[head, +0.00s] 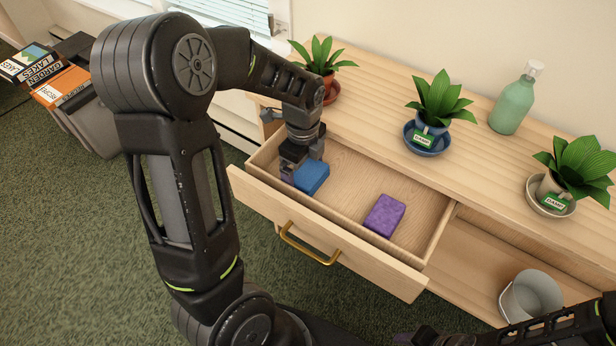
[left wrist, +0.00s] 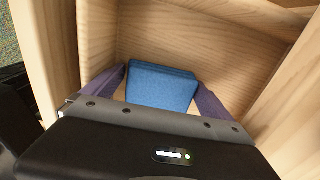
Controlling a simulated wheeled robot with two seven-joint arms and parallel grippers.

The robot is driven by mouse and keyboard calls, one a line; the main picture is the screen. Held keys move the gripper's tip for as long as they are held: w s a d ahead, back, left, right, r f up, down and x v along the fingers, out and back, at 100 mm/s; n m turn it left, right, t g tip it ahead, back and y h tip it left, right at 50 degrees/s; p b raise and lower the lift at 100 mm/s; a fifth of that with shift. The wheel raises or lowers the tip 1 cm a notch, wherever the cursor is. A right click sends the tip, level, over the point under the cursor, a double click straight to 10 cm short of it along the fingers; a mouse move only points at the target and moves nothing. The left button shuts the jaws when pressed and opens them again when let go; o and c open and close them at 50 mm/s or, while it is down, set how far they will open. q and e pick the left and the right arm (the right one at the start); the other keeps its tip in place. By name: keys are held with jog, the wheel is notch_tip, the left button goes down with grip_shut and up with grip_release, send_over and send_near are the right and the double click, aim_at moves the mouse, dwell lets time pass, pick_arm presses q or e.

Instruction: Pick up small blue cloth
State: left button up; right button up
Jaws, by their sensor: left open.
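The small blue cloth (head: 312,177) is a folded block lying in the left part of the open wooden drawer (head: 350,255). My left gripper (head: 295,172) reaches down into the drawer at the cloth's left side in the head view. In the left wrist view the blue cloth (left wrist: 161,87) lies between the two purple-grey fingers of my open left gripper (left wrist: 162,98). The fingers stand on either side of it; whether they touch it I cannot tell. Part of the cloth is hidden by the gripper body. My right gripper cannot be made out; only part of my right arm shows at the lower right.
A purple cloth or sponge (head: 384,215) lies in the drawer's right part. Potted plants (head: 437,105) and a green bottle (head: 512,104) stand on the cabinet top. A grey bucket (head: 531,297) sits on the lower shelf. The drawer walls are close around my left gripper.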

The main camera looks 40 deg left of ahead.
pick_arm(q)
jog(key=shift+c, duration=0.5)
jog(key=c, duration=0.9)
